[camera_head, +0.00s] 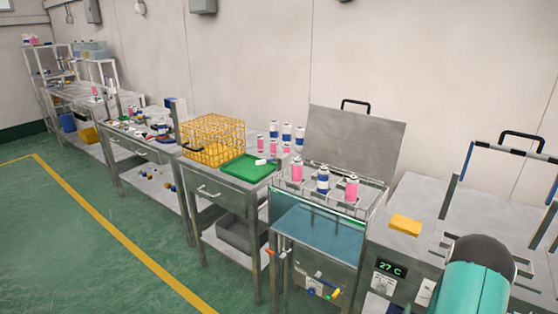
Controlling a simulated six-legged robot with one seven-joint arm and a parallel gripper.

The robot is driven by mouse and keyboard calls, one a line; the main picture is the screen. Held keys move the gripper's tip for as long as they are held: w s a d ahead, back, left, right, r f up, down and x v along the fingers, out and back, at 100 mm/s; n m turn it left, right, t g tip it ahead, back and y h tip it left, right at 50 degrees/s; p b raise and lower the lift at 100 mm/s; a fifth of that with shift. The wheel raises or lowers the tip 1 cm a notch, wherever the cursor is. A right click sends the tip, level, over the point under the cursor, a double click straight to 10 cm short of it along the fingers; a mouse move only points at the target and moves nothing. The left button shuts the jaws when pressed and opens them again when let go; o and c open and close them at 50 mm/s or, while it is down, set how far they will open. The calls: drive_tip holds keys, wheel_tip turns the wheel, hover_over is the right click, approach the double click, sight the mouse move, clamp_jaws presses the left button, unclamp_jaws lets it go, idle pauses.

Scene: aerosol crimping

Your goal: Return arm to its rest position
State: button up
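My gripper is not in view. A rounded teal and dark grey part, which looks like a link of my arm (478,280), shows at the lower right, in front of the metal unit with the 27 C display (391,269). It hides part of that unit. No fingers and no held object can be seen, so I cannot tell where my gripper is or how its fingers stand.
A water bath (318,231) with its lid (352,143) raised holds a rack of pink and blue cans. A yellow sponge (405,224) lies right of it. Left are a green tray (248,168) and a yellow wire crate (211,138). The green floor (75,240) is clear.

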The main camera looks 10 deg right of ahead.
drive_tip(key=w+a+r+n+y, duration=0.2)
drive_tip(key=w+a+r+y, duration=0.1)
drive_tip(key=w+r, duration=0.4)
drive_tip(key=w+a+r+n+g+y, duration=0.2)
drive_tip(key=w+a+r+n+y, duration=0.2)
drive_tip(key=a+r, duration=1.1)
drive_tip(key=s+a+r+n+g+y, duration=0.2)
drive_tip(key=s+a+r, duration=0.4)
drive_tip(key=s+a, duration=0.4)
drive_tip(key=s+a+r+n+g+y, duration=0.2)
drive_tip(key=s+a+r+n, duration=0.1)
drive_tip(key=s+a+r, duration=0.4)
drive_tip(key=s+a, duration=0.3)
drive_tip(key=s, duration=0.1)
drive_tip(key=shift+n+y, duration=0.3)
drive_tip(key=shift+s+a+r, duration=0.1)
drive_tip(key=shift+s, duration=0.05)
